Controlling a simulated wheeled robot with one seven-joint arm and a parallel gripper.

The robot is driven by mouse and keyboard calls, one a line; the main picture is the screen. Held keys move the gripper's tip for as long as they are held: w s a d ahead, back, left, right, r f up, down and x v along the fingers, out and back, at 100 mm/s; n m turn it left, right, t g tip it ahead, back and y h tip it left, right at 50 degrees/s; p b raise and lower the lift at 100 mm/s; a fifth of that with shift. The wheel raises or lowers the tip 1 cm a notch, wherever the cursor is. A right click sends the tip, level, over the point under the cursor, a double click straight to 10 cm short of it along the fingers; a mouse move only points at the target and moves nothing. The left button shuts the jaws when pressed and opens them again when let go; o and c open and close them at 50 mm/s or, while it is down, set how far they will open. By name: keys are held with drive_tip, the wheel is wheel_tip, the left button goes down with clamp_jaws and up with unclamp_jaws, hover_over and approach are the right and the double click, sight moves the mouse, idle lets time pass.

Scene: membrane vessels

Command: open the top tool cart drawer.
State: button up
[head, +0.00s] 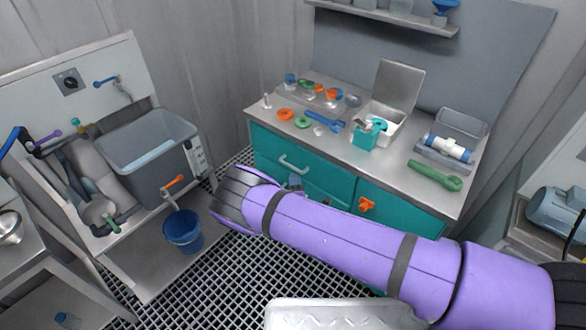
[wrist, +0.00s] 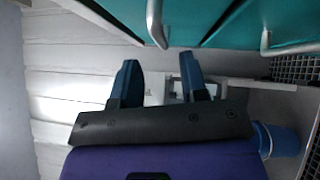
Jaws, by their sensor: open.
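The tool cart (head: 400,216) has teal fronts under a grey worktop, in the head view. Its top drawer (head: 325,181) is at the upper left and looks shut, with a pale bar handle (head: 293,164). In the wrist view, a metal handle (wrist: 155,22) on a teal front (wrist: 202,22) comes down close to my gripper's fingertips. My gripper (wrist: 157,58) is open, with two dark blue fingers apart and nothing between them. The handle is just beyond the fingertips in the picture; I see no contact. In the head view my purple arm hides the lower drawer fronts.
A second handle (wrist: 265,38) shows at right in the wrist view. A blue bucket (head: 183,231) stands left of my arm, below a grey sink (head: 150,145). An orange knob (head: 366,205) is on the cart's right door. Several small tools lie on the worktop (head: 340,150).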

sight(293, 167)
drive_tip(key=w, duration=0.4)
drive_tip(key=w+a+r, duration=0.1)
drive_tip(key=w, duration=0.1)
drive_tip(key=shift+w, duration=0.25)
drive_tip(key=shift+c, duration=0.4)
clamp_jaws()
